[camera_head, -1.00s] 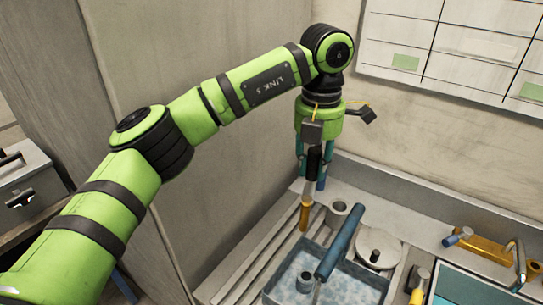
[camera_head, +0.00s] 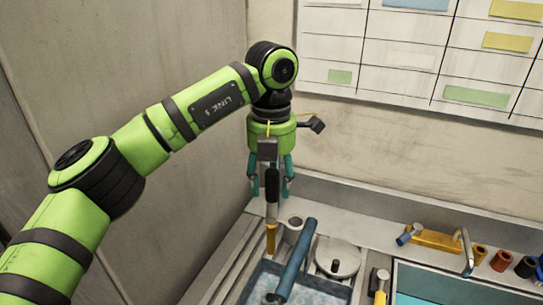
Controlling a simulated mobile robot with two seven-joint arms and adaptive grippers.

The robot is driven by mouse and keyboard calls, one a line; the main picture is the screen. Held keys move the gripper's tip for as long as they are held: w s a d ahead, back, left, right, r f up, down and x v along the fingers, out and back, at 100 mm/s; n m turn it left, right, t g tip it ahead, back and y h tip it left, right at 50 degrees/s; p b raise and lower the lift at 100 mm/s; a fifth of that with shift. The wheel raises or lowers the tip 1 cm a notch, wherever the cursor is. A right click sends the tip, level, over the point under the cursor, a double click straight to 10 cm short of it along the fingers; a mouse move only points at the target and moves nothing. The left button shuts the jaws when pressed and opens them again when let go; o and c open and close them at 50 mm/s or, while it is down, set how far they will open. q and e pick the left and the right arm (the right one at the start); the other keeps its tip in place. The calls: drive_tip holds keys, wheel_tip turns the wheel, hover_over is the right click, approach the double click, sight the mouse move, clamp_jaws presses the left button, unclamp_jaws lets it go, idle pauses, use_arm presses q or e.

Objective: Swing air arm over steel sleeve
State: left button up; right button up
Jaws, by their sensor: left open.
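My left gripper (camera_head: 270,182) hangs open with teal fingers, pointing down above the back left of the basin. A black rod with an orange-yellow lower end (camera_head: 271,238) shows between its fingers; I cannot tell whether they touch it. A grey hollow cylinder (camera_head: 293,226), which looks like the steel sleeve, stands right of the rod's lower end. A long blue bar (camera_head: 296,262) slants over the basin, its upper end close to the sleeve. I cannot tell which part is the air arm. My right gripper is not in view.
A basin with pale blue contents (camera_head: 328,289) lies below the bar. A yellow tool (camera_head: 380,287), a yellow bracket (camera_head: 433,239) and several coloured cylinders stand further right. A wall rises close behind.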

use_arm(q)
wheel_tip(320, 180, up, 11)
drive_tip(key=shift+r, duration=0.1)
idle(0.5)
